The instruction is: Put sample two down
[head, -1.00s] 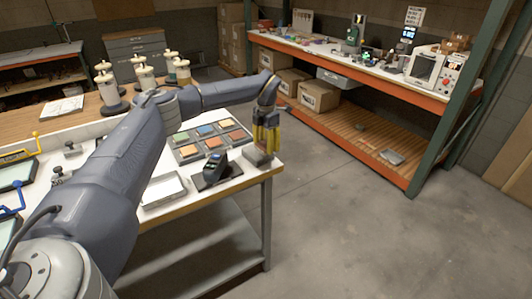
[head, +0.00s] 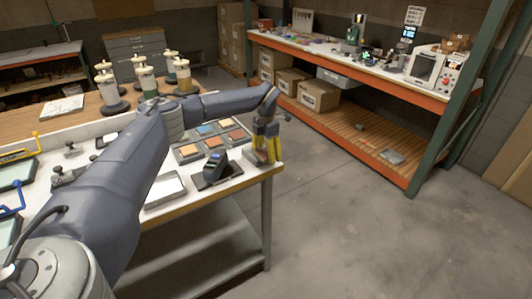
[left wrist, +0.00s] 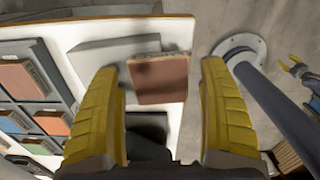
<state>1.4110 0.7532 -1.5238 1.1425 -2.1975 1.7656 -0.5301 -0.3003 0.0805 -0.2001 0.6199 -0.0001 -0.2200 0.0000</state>
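My left gripper (head: 265,146) is at the near right corner of the white table, its yellow fingers apart. In the left wrist view the open fingers (left wrist: 164,110) have a red-brown sample tile (left wrist: 160,82) between and just beyond their tips, with a gap on the right side. The tile is by a pale grey block (left wrist: 100,55) on the table; whether it rests on the block, I cannot tell. In the head view the fingers mostly hide the tile. My right gripper (left wrist: 292,66) shows small at the right of the left wrist view, its yellow tips apart.
A rack of coloured tiles (head: 192,155) lies left of the gripper. A dark handheld device (head: 215,166) on a black pad and a white tray (head: 166,188) are nearer. The table edge (head: 240,182) is close to the gripper; open floor lies right.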

